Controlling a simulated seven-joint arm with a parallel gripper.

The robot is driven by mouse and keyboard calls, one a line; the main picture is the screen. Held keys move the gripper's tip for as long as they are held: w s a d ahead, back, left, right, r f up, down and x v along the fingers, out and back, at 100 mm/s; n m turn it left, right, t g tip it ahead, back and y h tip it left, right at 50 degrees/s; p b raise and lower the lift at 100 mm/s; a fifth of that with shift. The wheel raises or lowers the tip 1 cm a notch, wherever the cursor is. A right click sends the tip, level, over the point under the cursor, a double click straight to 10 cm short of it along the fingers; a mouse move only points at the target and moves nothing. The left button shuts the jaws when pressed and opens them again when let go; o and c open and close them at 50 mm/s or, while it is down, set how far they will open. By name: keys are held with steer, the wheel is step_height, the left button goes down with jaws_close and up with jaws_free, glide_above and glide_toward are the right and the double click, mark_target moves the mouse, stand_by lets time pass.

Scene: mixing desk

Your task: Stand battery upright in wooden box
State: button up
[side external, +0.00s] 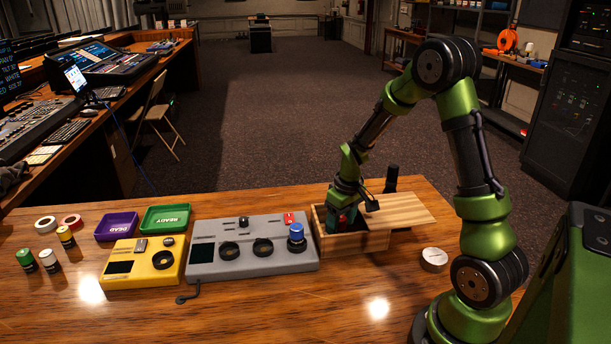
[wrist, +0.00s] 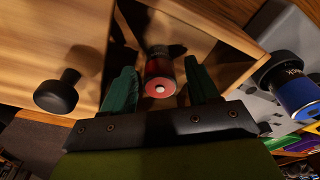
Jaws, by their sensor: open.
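The open-topped wooden box (side external: 355,243) stands right of the grey panel, with its light wooden lid (side external: 408,209) slid partly off to the right. My gripper (side external: 342,218) reaches down into the open part of the box. In the wrist view my gripper (wrist: 160,88) has its two green fingers apart, with a red battery (wrist: 160,72) between them. The battery's round end with a pale centre faces the camera, and it looks upright inside the box. A gap shows on both sides of it. Its base is not clearly visible.
The grey panel (side external: 230,268) with a blue-topped cylinder (side external: 297,235) stands close on the left. A black knob (wrist: 57,93) is on the lid. A round white tin (side external: 434,258) lies to the right.

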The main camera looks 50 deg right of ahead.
mark_target(345, 220)
step_height(345, 220, up, 12)
steer(key=s, duration=0.1)
steer(key=s+a+r+m+t+y, duration=0.1)
steer(key=s+a+r+t, duration=0.2)
steer(key=a, duration=0.7)
steer(key=s+a+r+t+y, duration=0.1)
steer(key=s+a+r+t, duration=0.1)
steer(key=s+a+r, duration=0.4)
steer(key=s+a, duration=0.1)
steer(key=a, duration=0.2)
steer(key=shift+a+r+m+t, duration=0.3)
steer(key=shift+a+m+t, duration=0.05)
steer(key=shift+m+t, duration=0.05)
